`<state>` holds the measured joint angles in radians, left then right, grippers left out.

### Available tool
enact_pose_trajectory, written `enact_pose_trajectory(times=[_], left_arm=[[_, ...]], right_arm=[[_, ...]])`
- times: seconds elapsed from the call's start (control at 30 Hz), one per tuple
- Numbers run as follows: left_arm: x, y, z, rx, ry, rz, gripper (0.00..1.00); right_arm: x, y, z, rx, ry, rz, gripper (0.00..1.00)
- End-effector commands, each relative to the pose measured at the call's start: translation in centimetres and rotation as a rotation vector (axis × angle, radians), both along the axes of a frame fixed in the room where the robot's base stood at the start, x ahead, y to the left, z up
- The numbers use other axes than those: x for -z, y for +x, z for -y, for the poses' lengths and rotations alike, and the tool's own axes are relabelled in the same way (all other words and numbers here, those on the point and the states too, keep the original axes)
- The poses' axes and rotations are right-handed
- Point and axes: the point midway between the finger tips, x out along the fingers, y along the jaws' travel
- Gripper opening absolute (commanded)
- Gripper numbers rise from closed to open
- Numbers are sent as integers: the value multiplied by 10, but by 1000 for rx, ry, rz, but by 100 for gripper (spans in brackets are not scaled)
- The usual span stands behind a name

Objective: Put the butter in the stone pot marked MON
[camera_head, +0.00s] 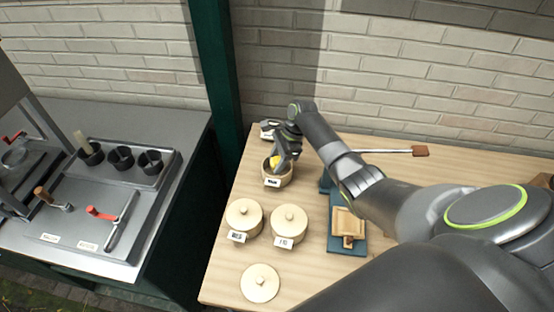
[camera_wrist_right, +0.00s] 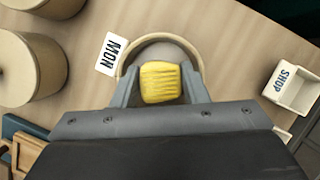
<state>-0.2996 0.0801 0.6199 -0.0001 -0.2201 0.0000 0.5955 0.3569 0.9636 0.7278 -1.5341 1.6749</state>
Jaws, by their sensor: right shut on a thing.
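The stone pot marked MON (camera_head: 280,181) stands without a lid on the wooden table, and its rim also shows in the right wrist view (camera_wrist_right: 150,42). My right gripper (camera_head: 283,160) is shut on the yellow ridged butter (camera_wrist_right: 160,82). The butter (camera_head: 275,161) is at the pot's open mouth, within the rim as seen from above. I cannot tell how far down it is. The white MON tag (camera_wrist_right: 112,54) is on the pot's outer side. My left gripper is not in view.
Two lidded pots, WED (camera_head: 243,216) and FRI (camera_head: 290,222), stand in front of MON. A loose lid (camera_head: 260,284) lies nearer. A small dish marked SHOP (camera_wrist_right: 292,88) is beside the pot. A wooden butter press (camera_head: 348,226) sits right; a steel counter (camera_head: 170,115) stands left.

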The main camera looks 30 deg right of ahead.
Motion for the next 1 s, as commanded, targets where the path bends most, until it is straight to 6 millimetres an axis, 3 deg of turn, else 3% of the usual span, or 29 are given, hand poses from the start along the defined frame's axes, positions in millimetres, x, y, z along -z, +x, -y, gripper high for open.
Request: enact_pose_trajectory(times=[1.0], left_arm=[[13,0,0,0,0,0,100]], right_arm=[[23,0,0,-1,0,0,20]])
